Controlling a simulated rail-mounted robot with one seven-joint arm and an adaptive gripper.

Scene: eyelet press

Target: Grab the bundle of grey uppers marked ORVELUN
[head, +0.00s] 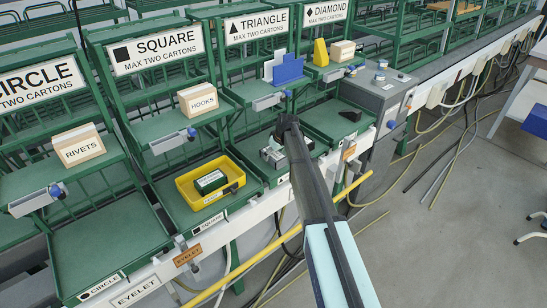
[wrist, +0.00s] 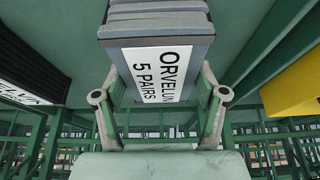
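In the wrist view, a bundle of stacked grey uppers (wrist: 155,28) fills the top middle. Its white label (wrist: 161,75) reads ORVELUN 5 PAIRS. My gripper (wrist: 159,80) has one finger at each side of the labelled part, close to the bundle. The fingertips are partly hidden, so I cannot tell whether they press on it. In the head view, my gripper (head: 285,126) is over the lower tray of the TRIANGLE station. A grey bundle (head: 270,156) shows there, partly hidden by my arm.
A dark bundle with a label ending in ELUN (wrist: 25,62) is at the left in the wrist view. The yellow bin (head: 183,194) with a green box stands on the SQUARE tray. A dark item (head: 350,115) lies on the DIAMOND tray. The lower CIRCLE tray (head: 110,240) is empty.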

